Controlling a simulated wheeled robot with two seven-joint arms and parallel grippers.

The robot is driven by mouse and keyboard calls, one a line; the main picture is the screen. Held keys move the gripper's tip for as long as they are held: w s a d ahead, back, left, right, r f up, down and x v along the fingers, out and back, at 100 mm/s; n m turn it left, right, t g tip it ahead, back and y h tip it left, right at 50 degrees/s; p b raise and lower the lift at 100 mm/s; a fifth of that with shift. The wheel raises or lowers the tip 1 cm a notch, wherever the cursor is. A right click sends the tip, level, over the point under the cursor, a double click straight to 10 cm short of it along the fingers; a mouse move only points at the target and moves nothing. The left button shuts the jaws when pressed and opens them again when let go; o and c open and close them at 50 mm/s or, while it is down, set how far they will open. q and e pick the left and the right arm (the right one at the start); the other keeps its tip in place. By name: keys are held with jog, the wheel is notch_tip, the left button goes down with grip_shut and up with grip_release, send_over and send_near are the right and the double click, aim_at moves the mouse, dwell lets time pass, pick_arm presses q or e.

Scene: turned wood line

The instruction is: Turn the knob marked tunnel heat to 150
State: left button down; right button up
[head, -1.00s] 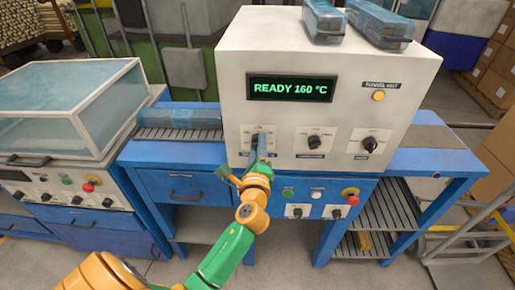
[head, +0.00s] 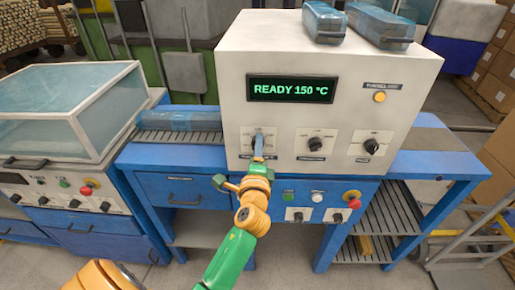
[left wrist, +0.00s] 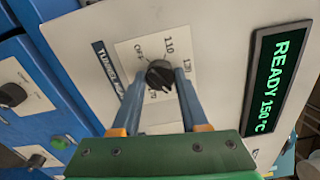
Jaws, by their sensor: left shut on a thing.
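The tunnel heat knob (left wrist: 160,73) is black and round, on a pale dial plate with 110 and 130 readable in the left wrist view. Its label strip (left wrist: 112,68) is partly covered. My left gripper (head: 258,145) is shut on this knob, with one blue finger on each side. In the head view the fingers hide most of the knob. The display (head: 290,88) on the white machine (head: 235,60) reads READY 150 °C in green, and the same reading shows in the left wrist view (left wrist: 275,85). My right gripper is in neither view.
Two more black knobs, the middle one (head: 316,144) and the right one (head: 371,146), sit on the same panel. An amber lamp (head: 380,97) is above. A red button (head: 352,195) is on the blue front below. A clear-sided box (head: 75,110) stands left.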

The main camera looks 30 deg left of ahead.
pick_arm(q)
jog(key=shift+c, duration=2.1)
grip_release()
jog(key=shift+w, duration=0.1)
jog(key=b+v, duration=0.1)
jog(key=v, duration=0.6)
